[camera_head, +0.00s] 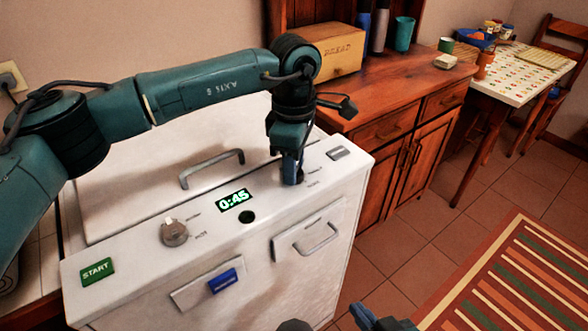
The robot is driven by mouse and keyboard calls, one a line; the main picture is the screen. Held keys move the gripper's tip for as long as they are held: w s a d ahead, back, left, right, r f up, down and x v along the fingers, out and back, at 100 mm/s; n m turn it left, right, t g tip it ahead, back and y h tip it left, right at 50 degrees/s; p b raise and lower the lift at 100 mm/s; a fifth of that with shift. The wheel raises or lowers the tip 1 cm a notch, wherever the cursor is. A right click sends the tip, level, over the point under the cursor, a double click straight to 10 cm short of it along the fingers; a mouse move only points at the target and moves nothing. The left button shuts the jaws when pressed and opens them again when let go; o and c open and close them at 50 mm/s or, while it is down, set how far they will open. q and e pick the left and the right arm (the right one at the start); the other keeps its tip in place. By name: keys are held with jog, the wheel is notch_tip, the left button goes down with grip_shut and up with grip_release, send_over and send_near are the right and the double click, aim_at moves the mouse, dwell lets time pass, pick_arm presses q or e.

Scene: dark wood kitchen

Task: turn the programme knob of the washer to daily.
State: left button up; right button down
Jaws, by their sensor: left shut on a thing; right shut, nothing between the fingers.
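The white washer (130,255) stands in front of me, with a control panel along its top. My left gripper (292,172) points down at the right part of this panel and is shut on a knob there. The fingers hide most of that knob, so I cannot tell its pointing direction. Small labels beside it are too small to read. A grey knob (174,233) sits further left on the panel, apart from my gripper. The display (235,200) reads 0:45. My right gripper (368,316) shows only partly at the bottom edge, shut and empty, away from the washer.
The panel also has a green START button (97,271), a dark round button (247,217) and a grey button (337,153). A lid handle (212,167) rises behind. A wooden cabinet (400,95) stands right of the washer. The tiled floor in front of the cabinet is clear.

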pick_arm(q)
jog(key=m+b, duration=0.1)
jog(key=m, duration=0.2)
jog(key=shift+m, duration=0.4)
jog(key=m+b, duration=0.1)
jog(key=m, duration=0.2)
jog(key=shift+m, duration=1.2)
pick_arm(e)
jog(key=shift+s+d+r+t, duration=0.15)
jog(key=shift+s+d+t, duration=0.1)
jog(key=shift+d+t, duration=0.3)
pick_arm(q)
jog(key=o, duration=1)
pick_arm(e)
jog(key=shift+s, duration=0.1)
pick_arm(q)
jog(key=shift+r, duration=6.65)
pick_arm(e)
jog(key=shift+a, duration=0.2)
